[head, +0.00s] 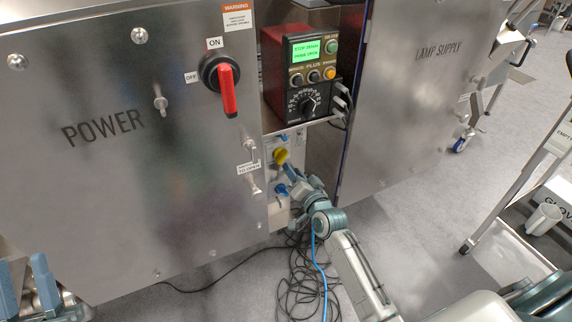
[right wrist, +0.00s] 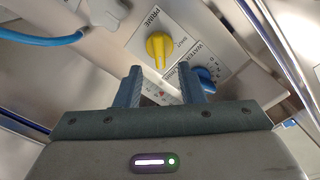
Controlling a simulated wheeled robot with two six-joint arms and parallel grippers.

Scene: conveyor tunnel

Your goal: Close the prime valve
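The prime valve is a yellow knob (right wrist: 159,48) on a light panel, with a "PRIME" label beside it in the right wrist view. It also shows in the head view as a yellow knob (head: 280,156) below the red control box. My right gripper (right wrist: 161,72) is open and empty. Its two blue fingertips are apart, just short of the knob in the picture; I see no contact. In the head view my right gripper (head: 286,178) is small, near the valve panel. My left gripper (head: 25,280) is at the bottom left, fingers apart, away from the valve.
A blue water valve knob (right wrist: 206,76) sits close to the prime valve, partly behind a finger. A blue hose (right wrist: 45,40) is at the left. The red power handle (head: 229,92) is on the left cabinet. Black cables (head: 300,280) lie on the floor.

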